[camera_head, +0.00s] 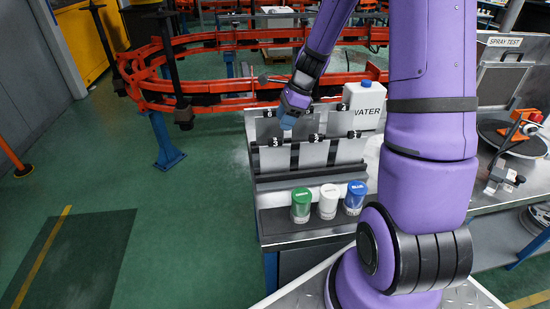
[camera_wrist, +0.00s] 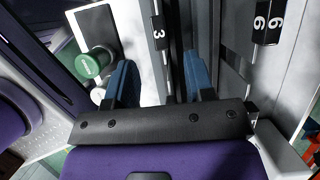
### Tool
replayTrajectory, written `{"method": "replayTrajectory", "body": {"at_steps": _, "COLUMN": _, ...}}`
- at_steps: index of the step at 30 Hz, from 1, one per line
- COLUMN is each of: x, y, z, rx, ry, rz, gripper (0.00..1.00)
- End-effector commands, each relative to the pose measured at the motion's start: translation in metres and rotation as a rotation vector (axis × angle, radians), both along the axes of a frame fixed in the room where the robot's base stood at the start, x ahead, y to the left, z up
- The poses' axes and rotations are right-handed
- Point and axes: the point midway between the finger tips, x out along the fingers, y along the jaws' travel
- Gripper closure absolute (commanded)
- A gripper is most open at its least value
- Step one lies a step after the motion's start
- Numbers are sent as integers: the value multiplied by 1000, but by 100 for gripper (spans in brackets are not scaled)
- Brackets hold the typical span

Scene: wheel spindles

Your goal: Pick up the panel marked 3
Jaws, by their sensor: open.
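The panel marked 3 shows in the wrist view by its black label (camera_wrist: 158,33), with its top edge running down between my fingers. In the head view, the front-row left panel (camera_head: 273,157) appears to be the same one; its label is too small to read surely. My gripper (camera_head: 287,122) is open above the rack, over the left part of the front row. In the wrist view, my gripper's blue fingers (camera_wrist: 160,80) are apart, one on each side of the panel's line. I cannot tell how low they reach beside it. Nothing is held.
Labels marked 6 (camera_wrist: 268,22) sit on the row behind. Green (camera_head: 301,205), white (camera_head: 328,201) and blue-capped (camera_head: 354,197) cans stand before the rack. A white WATER container (camera_head: 364,104) stands behind right. An orange rail (camera_head: 215,104) runs behind.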

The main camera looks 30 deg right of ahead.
Motion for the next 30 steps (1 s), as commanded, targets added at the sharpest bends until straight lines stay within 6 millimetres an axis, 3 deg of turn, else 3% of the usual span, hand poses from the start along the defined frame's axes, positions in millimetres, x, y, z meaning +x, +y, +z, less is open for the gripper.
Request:
{"method": "replayTrajectory", "body": {"at_steps": 9, "x": 6, "y": 15, "z": -41, "rx": 3, "ry": 4, "rz": -1, "gripper": 51}}
{"method": "replayTrajectory", "body": {"at_steps": 16, "x": 7, "y": 20, "z": -54, "rx": 3, "ry": 4, "rz": 0, "gripper": 51}}
{"method": "replayTrajectory", "body": {"at_steps": 24, "x": 11, "y": 30, "z": -87, "rx": 2, "ry": 3, "rz": 1, "gripper": 51}}
{"method": "replayTrajectory", "body": {"at_steps": 30, "x": 13, "y": 34, "z": -98, "rx": 1, "ry": 1, "rz": -1, "gripper": 51}}
